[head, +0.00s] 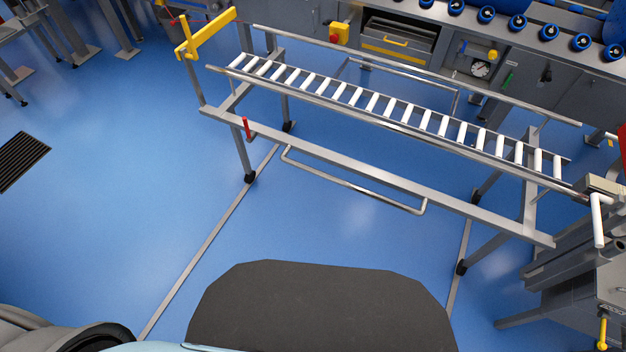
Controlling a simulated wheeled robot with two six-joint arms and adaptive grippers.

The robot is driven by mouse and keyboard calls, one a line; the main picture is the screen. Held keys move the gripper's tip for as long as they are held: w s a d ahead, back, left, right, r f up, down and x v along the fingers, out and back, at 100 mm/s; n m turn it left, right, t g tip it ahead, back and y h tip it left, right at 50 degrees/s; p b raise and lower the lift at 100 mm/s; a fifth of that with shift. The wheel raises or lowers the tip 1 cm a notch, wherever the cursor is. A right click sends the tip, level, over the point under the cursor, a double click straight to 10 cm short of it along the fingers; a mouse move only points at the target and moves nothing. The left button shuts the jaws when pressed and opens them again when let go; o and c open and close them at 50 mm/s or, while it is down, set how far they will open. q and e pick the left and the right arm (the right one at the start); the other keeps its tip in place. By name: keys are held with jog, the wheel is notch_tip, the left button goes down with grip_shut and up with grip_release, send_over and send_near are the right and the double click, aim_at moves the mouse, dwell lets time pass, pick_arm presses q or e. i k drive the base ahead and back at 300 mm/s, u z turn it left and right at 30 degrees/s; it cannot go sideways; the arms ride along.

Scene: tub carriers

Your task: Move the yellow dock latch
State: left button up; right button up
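A yellow bar (208,34) with an upright yellow end piece sits at the far left end of the roller conveyor (340,162), on top of a grey post. A small yellow handle (603,334) hangs on the grey machine at the lower right edge. I cannot tell for sure which of the two is the dock latch. Neither is touched by a gripper. Neither of my grippers is in view.
The conveyor has white rollers and is empty. A red lever (246,128) is on its left frame, and a bent rail (350,184) juts out at the front. A grey workbench (510,70) stands behind.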

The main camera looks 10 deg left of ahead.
aim_at(601, 346)
jog(key=z, duration=2.5)
jog(key=k, duration=1.25)
jog(key=z, duration=0.65)
jog(key=i, duration=1.85)
jog(key=u, duration=1.2)
jog(key=i, duration=0.45)
jog(key=u, duration=0.55)
